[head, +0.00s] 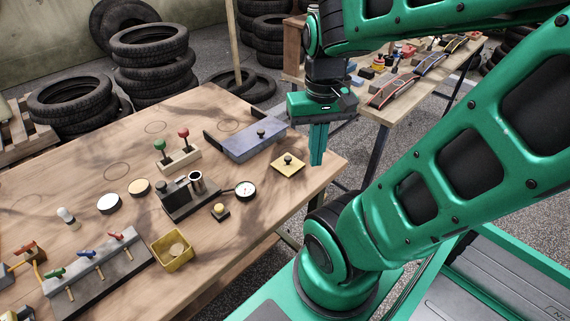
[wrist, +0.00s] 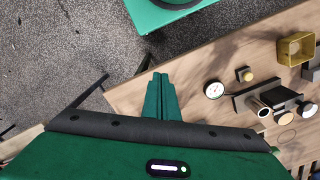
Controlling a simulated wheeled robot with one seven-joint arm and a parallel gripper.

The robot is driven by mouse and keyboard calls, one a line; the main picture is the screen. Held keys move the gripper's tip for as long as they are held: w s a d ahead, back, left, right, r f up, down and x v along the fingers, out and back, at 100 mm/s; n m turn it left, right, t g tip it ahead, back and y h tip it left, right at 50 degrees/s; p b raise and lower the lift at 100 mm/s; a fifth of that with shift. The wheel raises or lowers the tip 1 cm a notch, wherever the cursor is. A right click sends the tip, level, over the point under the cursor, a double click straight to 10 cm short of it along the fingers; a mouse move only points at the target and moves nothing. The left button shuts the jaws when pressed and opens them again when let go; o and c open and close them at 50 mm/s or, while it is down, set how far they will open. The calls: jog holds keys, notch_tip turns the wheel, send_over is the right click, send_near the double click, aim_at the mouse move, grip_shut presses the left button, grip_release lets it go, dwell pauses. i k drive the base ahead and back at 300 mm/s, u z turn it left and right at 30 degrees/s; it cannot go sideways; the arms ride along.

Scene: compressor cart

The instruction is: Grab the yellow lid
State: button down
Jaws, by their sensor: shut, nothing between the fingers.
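The yellow lid (head: 284,170), a flat square plate with a dark round knob on top, lies on the wooden table near its right corner in the head view. My gripper (head: 317,160) points down just right of the lid, near the table's edge, apart from it. Its green fingers are shut with nothing between them; they also show in the wrist view (wrist: 160,78). I cannot make out the lid in the wrist view, where my gripper's body covers much of the lower picture.
A blue-grey box (head: 240,145) with a dark knob lies behind the lid. A dial gauge (head: 245,188) and a dark block with a metal cylinder (head: 188,198) stand to its left. Tyres (head: 150,60) stand behind.

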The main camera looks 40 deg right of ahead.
aim_at(287, 165)
jog(key=z, duration=2.4)
jog(key=k, duration=1.15)
jog(key=u, duration=0.2)
